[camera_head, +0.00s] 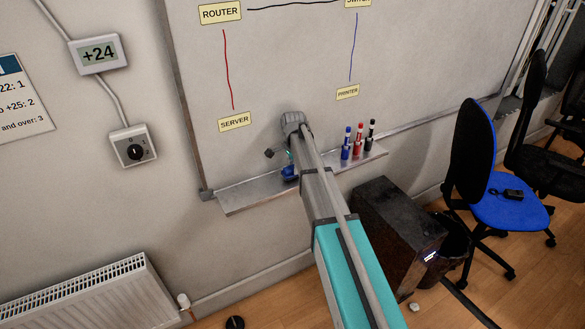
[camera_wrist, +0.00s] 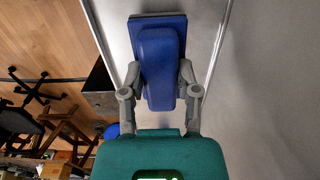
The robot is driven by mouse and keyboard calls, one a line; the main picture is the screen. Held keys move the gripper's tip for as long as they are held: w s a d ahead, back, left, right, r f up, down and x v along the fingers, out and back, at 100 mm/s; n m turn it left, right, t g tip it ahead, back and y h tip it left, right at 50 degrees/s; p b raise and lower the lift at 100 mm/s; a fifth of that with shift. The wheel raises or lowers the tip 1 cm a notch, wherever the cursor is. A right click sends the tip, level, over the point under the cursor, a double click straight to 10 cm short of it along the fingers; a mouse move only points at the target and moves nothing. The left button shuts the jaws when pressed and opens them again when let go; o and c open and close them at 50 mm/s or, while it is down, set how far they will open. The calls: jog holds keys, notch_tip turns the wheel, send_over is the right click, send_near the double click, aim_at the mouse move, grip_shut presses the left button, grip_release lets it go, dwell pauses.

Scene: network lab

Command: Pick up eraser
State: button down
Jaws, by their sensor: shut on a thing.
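The eraser (camera_wrist: 161,55) is blue with a darker base. In the wrist view it sits between the two fingers of my gripper (camera_wrist: 160,92), which touch its sides. My gripper is shut on it. In the head view my arm reaches to the whiteboard's tray (camera_head: 240,196), and a small part of the blue eraser (camera_head: 288,172) shows left of the arm; the rest is hidden. I cannot tell whether the eraser touches the tray.
Blue, red and black markers (camera_head: 359,141) stand on the tray right of my arm. The whiteboard (camera_head: 285,75) is behind. A dark cabinet (camera_head: 400,225) and a blue chair (camera_head: 505,210) stand to the right. A radiator (camera_head: 95,295) is at lower left.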

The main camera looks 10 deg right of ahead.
jog(key=shift+r+p, duration=0.7)
jog(key=shift+r, duration=0.25)
jog(key=s+r+p, duration=1)
jog(key=s, duration=0.4)
jog(key=shift+a, duration=0.2)
